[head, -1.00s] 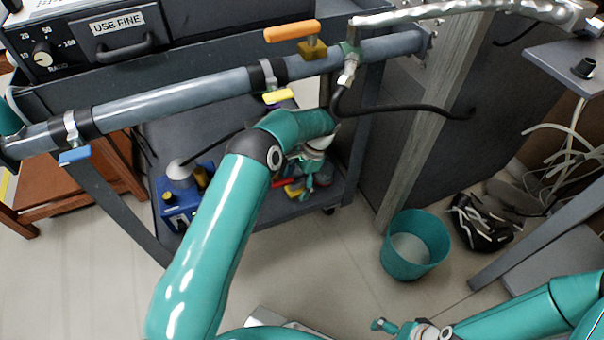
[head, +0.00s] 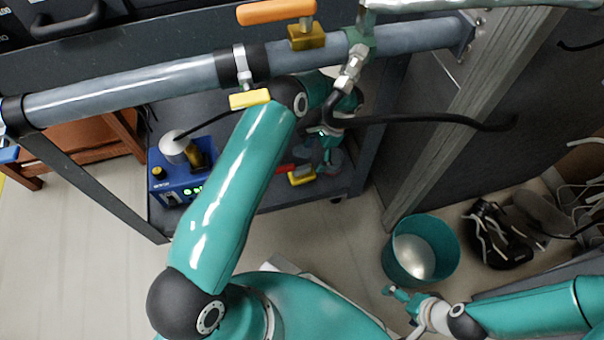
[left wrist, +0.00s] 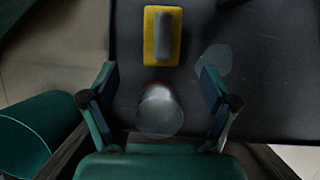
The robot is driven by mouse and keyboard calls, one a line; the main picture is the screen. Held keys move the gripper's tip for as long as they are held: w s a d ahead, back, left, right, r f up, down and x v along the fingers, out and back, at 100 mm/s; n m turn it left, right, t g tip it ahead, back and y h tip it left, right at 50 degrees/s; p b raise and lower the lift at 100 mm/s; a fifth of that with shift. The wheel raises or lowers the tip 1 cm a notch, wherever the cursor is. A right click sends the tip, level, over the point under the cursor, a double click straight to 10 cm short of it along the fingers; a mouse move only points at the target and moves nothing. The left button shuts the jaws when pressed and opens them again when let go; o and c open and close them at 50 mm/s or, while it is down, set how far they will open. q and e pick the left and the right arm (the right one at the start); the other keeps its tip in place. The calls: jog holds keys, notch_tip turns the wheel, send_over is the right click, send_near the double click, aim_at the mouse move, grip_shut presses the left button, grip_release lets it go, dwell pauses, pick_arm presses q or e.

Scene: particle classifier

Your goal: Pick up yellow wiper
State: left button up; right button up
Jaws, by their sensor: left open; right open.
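The yellow wiper (left wrist: 150,52), a yellow pad with a grey handle, lies on a dark shelf in the left wrist view. It also appears partly seen as a small yellow piece (head: 300,178) on the cart's lower shelf in the head view. My left gripper (left wrist: 157,72) is open above the shelf, its fingers spread and apart from the wiper, which lies beyond the fingertips. In the head view the left gripper (head: 328,155) is small and partly hidden behind my arm and a pipe. My right gripper (head: 388,292) is open, low at the right, away from the wiper.
A grey pipe (head: 160,88) with valve handles crosses above the shelf. A blue device (head: 170,187) stands on the shelf's left. A pale round object (left wrist: 159,112) shows between the left fingers.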

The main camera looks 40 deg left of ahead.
pick_arm(q)
jog(key=x, duration=0.3)
jog(key=shift+s+f+b, duration=0.1)
jog(key=shift+f+b, duration=0.2)
jog(key=shift+b, duration=0.05)
jog(key=b+x, duration=0.1)
jog(key=x, duration=0.1)
jog(key=b+x, duration=0.1)
jog(key=x, duration=0.2)
jog(key=shift+s+a, duration=0.2)
jog(key=shift+a, duration=0.2)
jog(key=shift+r, duration=0.1)
jog(key=c, duration=1.2)
